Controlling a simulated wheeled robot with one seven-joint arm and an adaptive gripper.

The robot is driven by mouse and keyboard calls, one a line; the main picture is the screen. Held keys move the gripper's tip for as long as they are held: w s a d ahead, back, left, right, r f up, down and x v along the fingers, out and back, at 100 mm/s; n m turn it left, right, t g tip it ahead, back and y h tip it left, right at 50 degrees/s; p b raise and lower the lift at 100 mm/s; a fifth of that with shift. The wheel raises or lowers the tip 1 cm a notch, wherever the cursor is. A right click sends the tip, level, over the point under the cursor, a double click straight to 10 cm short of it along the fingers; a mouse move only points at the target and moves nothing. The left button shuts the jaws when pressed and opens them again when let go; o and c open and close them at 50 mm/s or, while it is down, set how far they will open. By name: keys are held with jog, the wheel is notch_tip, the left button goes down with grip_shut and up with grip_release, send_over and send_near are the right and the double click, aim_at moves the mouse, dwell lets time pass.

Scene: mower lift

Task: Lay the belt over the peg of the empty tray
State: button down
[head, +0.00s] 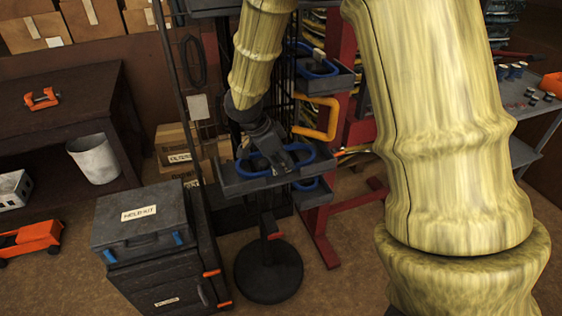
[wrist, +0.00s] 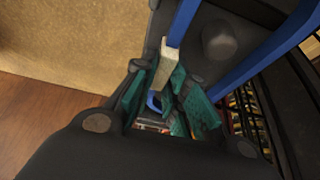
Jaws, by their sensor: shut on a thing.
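The blue belt (head: 300,155) is a long loop at the middle tray (head: 240,186) in the head view. My gripper (head: 272,152) is over this tray, pointing down. In the wrist view my gripper (wrist: 170,95) has its teal pads closed around a pale tab (wrist: 166,66) on the belt (wrist: 186,22). The tray's dark round peg (wrist: 219,40) shows between the belt's two sides. I cannot tell whether the belt rests on the tray or is slightly above it. My gripper hides part of the belt in the head view.
An upper tray (head: 335,82) holds another blue belt with a pale tab. A lower tray (head: 318,195) also shows a blue belt. An orange loop (head: 316,118) sticks out between them. A grey case (head: 143,222) stands on a dark cabinet at left.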

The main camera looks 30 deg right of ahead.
jog(key=c, duration=1.4)
grip_release()
jog(key=shift+f, duration=0.15)
jog(key=shift+c, duration=0.2)
jog(key=shift+a+r, duration=0.1)
jog(key=shift+r, duration=0.2)
jog(key=shift+w+a+r+b, duration=0.25)
jog(key=shift+a+r+b, duration=0.1)
jog(key=shift+a+r, duration=0.7)
jog(key=w+a, duration=0.1)
jog(key=a, duration=0.2)
jog(key=a+b, duration=0.1)
jog(key=a, duration=0.3)
jog(key=w+a+b, duration=0.1)
jog(key=a, duration=0.2)
jog(key=shift+w+a+r, duration=0.2)
jog(key=shift+w+a, duration=0.1)
